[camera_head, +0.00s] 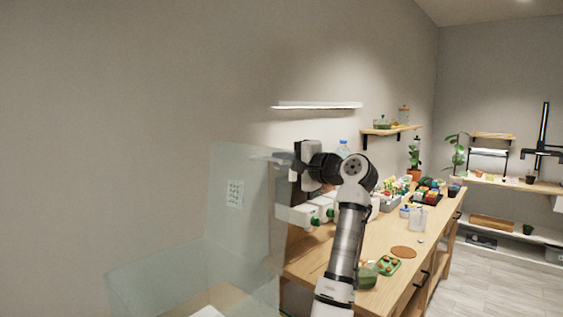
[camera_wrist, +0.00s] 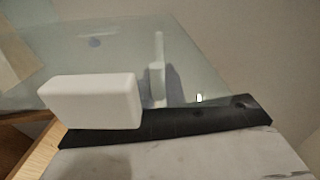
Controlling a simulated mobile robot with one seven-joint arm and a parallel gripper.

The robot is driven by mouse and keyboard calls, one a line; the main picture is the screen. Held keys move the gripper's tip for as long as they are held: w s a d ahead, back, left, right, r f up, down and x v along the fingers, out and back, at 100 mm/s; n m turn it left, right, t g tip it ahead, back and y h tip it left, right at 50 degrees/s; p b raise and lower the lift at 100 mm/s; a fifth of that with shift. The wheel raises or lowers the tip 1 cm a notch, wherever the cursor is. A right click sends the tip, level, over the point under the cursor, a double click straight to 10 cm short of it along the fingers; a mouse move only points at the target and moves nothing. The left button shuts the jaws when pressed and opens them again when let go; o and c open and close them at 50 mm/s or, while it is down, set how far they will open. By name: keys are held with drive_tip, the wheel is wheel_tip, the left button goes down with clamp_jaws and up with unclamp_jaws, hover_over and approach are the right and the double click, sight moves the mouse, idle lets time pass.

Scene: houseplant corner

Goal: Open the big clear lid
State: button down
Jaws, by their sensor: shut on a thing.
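The big clear lid (camera_head: 242,190) is a see-through, faintly green panel at the left of the head view. It stands raised and roughly upright above a clear-walled case (camera_head: 150,275). My gripper (camera_head: 272,157) is at the lid's upper right edge and shut on it. In the wrist view the clear lid (camera_wrist: 110,50) fills the upper part. A white block-like finger (camera_wrist: 90,100) shows in front, and a thinner pale shape stands farther back. The exact contact with the edge is hard to see.
A white wall shelf (camera_head: 318,105) hangs above my gripper. White boxes (camera_head: 297,214) stand close below it. The floor at far right is clear.

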drive_tip(key=shift+f, duration=0.1)
drive_tip(key=c, duration=1.5)
unclamp_jaws()
drive_tip(key=shift+s+d, duration=0.1)
drive_tip(key=b+v, duration=0.5)
drive_tip(key=v, duration=0.8)
drive_tip(key=shift+s+d, duration=0.2)
drive_tip(key=shift+d, duration=0.05)
